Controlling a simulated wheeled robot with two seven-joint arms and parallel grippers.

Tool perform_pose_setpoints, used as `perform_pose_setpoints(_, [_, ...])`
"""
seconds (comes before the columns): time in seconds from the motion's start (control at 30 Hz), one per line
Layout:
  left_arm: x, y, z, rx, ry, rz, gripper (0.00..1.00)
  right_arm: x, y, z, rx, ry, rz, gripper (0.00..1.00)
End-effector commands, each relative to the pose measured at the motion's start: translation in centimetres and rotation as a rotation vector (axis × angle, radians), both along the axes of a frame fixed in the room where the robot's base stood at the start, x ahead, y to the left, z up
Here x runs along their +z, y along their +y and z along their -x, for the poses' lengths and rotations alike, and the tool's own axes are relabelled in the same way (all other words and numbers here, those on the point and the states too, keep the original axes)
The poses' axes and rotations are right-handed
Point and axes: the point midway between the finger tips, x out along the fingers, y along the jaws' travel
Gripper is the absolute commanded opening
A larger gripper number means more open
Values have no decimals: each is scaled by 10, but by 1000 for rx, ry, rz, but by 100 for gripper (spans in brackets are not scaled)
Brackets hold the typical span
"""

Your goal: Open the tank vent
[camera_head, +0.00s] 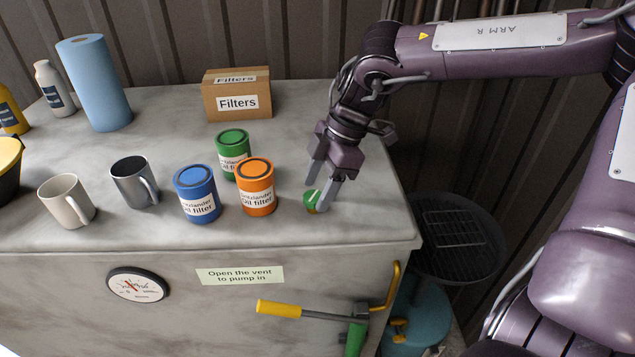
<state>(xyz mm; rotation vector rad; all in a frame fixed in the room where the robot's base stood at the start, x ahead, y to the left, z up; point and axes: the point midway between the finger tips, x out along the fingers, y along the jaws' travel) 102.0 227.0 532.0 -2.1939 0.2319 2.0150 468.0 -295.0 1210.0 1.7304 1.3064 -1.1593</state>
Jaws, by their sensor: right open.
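A small round green knob (310,203) with a white bar on its top sits on the grey bench top near the front right; I take it to be the tank vent. My right gripper (318,197) points down at it, with its two grey fingers apart. One finger is on the knob's far side and the other is at its right front, hiding part of it. I cannot tell whether the fingers touch it. My left gripper is not in view.
An orange can (256,205), a blue can (197,212) and a green can (233,140) stand left of the knob. A Filters box (222,105) is behind. A label (240,275) on the bench front reads "Open the vent to pump in", above a yellow-handled lever (277,309).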

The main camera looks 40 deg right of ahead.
Motion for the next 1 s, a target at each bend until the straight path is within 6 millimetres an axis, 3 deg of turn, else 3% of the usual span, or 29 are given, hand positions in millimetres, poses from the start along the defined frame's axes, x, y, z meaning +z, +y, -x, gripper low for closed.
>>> perform_pose_setpoints(0.13, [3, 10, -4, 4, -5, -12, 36, -7, 3, 0, 0, 0, -1, 57])
perform_pose_setpoints(0.37, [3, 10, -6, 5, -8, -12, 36, -8, 3, -1, 0, -1, -1, 57])
perform_pose_setpoints(0.7, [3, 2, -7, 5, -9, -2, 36, -7, 3, -1, 0, -1, -1, 14])
perform_pose_setpoints(1.0, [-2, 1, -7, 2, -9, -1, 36, -9, 3, -1, 45, -1, 0, 13])
